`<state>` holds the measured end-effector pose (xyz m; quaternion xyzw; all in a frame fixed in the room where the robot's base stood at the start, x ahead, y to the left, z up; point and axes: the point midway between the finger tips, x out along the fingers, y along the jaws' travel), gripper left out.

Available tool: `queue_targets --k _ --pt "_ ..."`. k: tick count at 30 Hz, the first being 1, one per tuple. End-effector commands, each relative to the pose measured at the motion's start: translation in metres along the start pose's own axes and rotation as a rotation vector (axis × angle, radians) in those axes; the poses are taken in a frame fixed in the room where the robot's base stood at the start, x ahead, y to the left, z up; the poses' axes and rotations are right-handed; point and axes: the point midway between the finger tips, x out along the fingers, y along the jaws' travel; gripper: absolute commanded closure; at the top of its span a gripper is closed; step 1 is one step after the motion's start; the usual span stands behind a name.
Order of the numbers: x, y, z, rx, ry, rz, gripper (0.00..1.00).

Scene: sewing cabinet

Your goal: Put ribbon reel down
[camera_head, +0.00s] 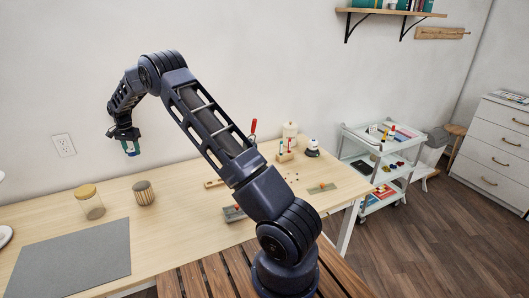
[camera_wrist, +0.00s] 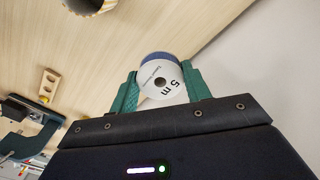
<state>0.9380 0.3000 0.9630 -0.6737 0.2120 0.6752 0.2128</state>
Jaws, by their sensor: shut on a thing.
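The ribbon reel (camera_wrist: 160,88) shows in the wrist view as a round spool with a white face marked "5 m" and a dark blue edge. My gripper (camera_wrist: 160,90) is shut on it, with a green finger on either side. In the head view my gripper (camera_head: 131,150) is at the left, raised above the back of the table near the wall. The reel is too small and too covered by the fingers to make out clearly there. The wooden table (camera_head: 165,225) lies below.
A glass jar with a wooden lid (camera_head: 90,204) and a ribbed pot (camera_head: 144,193) stand below my gripper. A grey mat (camera_head: 70,262) lies front left. Small tools and a holder (camera_head: 285,155) are at the table's right. A white cart (camera_head: 383,160) stands beyond. Bare tabletop lies around the pot.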

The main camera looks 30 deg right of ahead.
Motion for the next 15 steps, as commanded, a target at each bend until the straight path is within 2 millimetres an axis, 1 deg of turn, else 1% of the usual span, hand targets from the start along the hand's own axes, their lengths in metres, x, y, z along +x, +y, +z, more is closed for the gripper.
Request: queue_targets --k 1,5,6,11,15 --pt "0.006 0.020 -0.015 -0.023 -0.001 0.001 0.74" --pt "0.023 0.066 -0.046 -0.105 -0.002 0.000 0.74" --pt "0.028 0.080 -0.054 -0.132 -0.003 0.000 0.74" --pt "0.048 0.141 -0.084 -0.231 -0.002 0.000 0.74" --pt "0.064 0.197 -0.104 -0.313 -0.002 -0.001 0.74"
